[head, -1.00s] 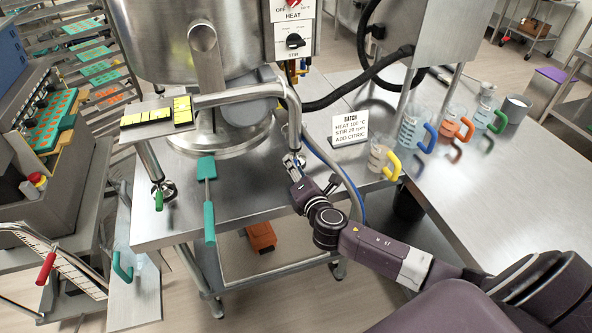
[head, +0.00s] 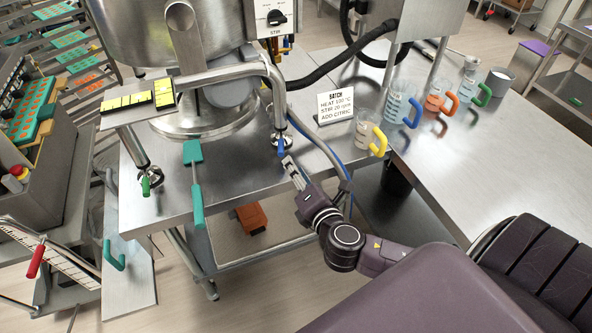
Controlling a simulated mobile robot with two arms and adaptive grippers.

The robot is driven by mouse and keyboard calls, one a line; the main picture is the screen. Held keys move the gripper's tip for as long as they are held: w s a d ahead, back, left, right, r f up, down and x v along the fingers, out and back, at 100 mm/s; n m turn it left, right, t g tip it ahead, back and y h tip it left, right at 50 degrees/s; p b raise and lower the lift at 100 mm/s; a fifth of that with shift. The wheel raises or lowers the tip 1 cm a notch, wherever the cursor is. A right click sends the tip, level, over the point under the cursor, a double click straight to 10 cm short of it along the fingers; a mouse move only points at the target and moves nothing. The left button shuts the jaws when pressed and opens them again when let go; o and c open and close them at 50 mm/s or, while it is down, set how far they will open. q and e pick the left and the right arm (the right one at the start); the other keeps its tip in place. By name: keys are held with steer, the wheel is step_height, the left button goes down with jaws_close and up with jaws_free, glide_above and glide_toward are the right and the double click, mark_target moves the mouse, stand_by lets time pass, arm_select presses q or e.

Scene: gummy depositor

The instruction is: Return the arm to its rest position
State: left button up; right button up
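My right arm comes in from the lower right, with its elbow bent in front of my body. My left gripper is not in view. The steel kettle (head: 135,42) stands on the table with a teal spatula (head: 194,178) in front of it.
Handled jugs, including a yellow-handled one (head: 366,135) and a blue-handled one (head: 398,103), stand right of the batch sign (head: 335,105). A blue hose (head: 315,143) and a grey hose run close to my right gripper. The right-hand table (head: 500,155) is largely bare.

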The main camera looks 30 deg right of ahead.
stand_by(0.4)
steer(key=s+a+f+m+g+y, duration=0.1)
steer(key=s+a+f+m+g, duration=0.25)
steer(key=s+m, duration=0.4)
steer(key=s+a+f+m+g+y, duration=0.1)
steer(key=s+a+f+m+g, duration=0.35)
steer(key=s, duration=0.45)
steer(key=s+a+f+m+g+y, duration=0.1)
steer(key=s+f+m+g, duration=0.3)
steer(key=s+m, duration=0.4)
step_height(320, 180, down, 26)
steer(key=s+g, duration=0.1)
steer(key=s, duration=0.1)
steer(key=s+d+f+g, duration=0.1)
steer(key=s+d+f, duration=0.1)
steer(key=s+f, duration=1.3)
steer(key=shift+s+d+f, duration=0.15)
steer(key=shift+s+d, duration=0.25)
steer(key=shift+s, duration=0.55)
